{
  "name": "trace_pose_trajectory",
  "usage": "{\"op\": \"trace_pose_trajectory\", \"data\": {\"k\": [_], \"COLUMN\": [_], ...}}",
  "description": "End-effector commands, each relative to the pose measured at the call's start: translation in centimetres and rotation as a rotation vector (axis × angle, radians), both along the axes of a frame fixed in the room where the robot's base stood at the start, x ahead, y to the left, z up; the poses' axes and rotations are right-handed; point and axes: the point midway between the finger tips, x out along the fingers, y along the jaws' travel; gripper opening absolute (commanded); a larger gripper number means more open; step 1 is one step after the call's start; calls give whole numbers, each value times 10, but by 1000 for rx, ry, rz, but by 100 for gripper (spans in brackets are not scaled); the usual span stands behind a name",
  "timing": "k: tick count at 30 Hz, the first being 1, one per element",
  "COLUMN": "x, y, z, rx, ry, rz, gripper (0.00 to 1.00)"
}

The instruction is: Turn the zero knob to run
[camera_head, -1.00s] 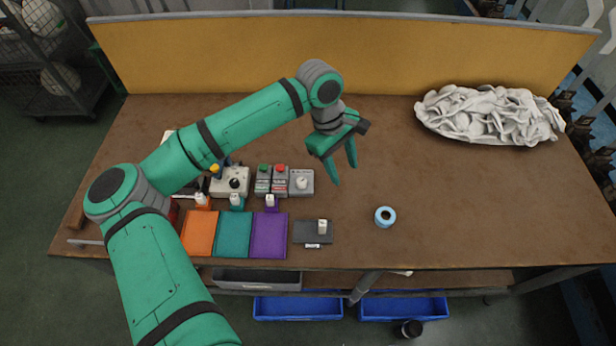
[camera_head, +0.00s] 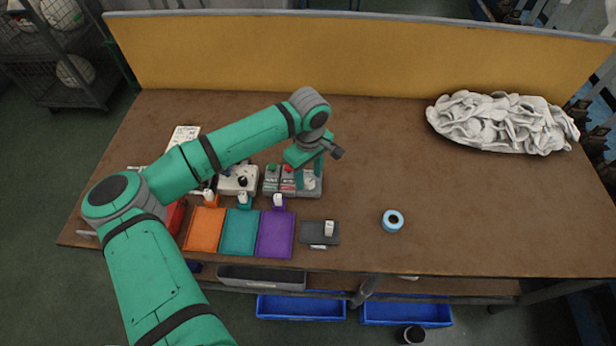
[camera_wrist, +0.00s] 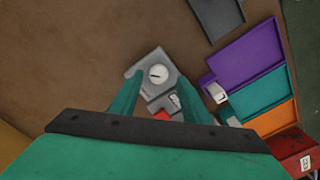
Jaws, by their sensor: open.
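A grey box (camera_head: 315,190) with a round white knob (camera_head: 309,181) stands at the right end of a row of control boxes. I take this as the zero knob; its lettering is too small to read. In the wrist view the white knob (camera_wrist: 158,73) has a thin line across its top and lies between my fingers. My gripper (camera_head: 310,177) is open and pointing down over this box, its fingers partly hiding the knob in the head view. In the wrist view, my gripper (camera_wrist: 157,80) has a finger on each side; I cannot tell whether they touch it.
Boxes with green (camera_head: 272,169) and red (camera_head: 288,168) buttons stand just left. Further left is a white box with a black knob (camera_head: 242,181). Orange, teal and purple trays (camera_head: 275,236) lie in front. A blue roll (camera_head: 392,221) and a white cloth pile (camera_head: 500,122) lie right.

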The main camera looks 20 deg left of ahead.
Motion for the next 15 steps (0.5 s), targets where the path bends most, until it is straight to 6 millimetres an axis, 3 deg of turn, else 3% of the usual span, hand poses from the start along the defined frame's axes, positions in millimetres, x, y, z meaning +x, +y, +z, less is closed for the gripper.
{"op": "trace_pose_trajectory", "data": {"k": [6, 14, 15], "x": [1, 0, -1], "y": [-2, 2, 2], "z": [-13, -14, -14], "rx": [-1, -1, -1], "ry": [0, 0, 0], "rz": [-3, 3, 4], "gripper": [43, 43, 36]}}
